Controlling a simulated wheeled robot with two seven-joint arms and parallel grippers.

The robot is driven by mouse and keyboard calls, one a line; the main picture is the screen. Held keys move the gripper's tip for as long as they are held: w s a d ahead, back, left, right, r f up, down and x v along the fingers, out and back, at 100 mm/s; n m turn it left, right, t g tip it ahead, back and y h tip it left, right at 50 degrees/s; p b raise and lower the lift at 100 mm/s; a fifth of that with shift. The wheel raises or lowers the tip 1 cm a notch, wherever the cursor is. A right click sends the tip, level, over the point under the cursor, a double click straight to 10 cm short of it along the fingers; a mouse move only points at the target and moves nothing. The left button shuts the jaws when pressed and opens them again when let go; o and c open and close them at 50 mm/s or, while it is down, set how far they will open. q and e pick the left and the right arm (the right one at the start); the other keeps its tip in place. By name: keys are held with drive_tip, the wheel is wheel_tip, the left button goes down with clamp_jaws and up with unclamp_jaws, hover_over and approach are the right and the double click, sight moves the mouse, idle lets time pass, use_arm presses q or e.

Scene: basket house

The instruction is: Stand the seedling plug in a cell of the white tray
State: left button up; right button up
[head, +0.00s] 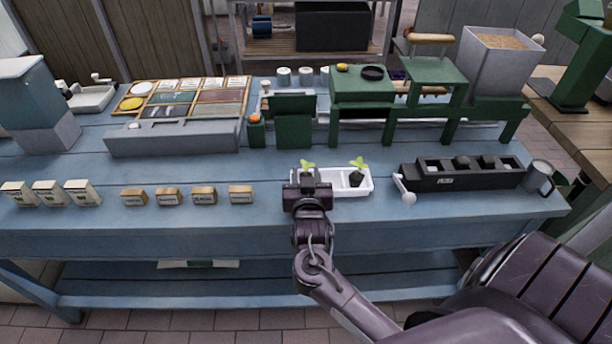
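The white tray (332,190) stands near the front edge of the blue bench, right of the middle. One seedling plug (358,178), dark with light green leaves, is at the tray's right part. A second seedling's green leaves (307,165) show just above my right gripper; its lower part is hidden. My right gripper (307,180) is over or in front of the tray's left part and covers it. Its fingers are hidden behind its own body, so I cannot tell whether they hold this plug. My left gripper is not in view.
A black cell tray (462,175) with dark contents lies to the right, beside a grey mug (540,176). A white-ended tool (404,190) is between the trays. Several small labelled boxes (204,195) stand left. Green stands (372,97) rise behind.

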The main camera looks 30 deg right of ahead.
drive_tip(key=v, duration=1.2)
drive_tip(key=shift+b, duration=0.3)
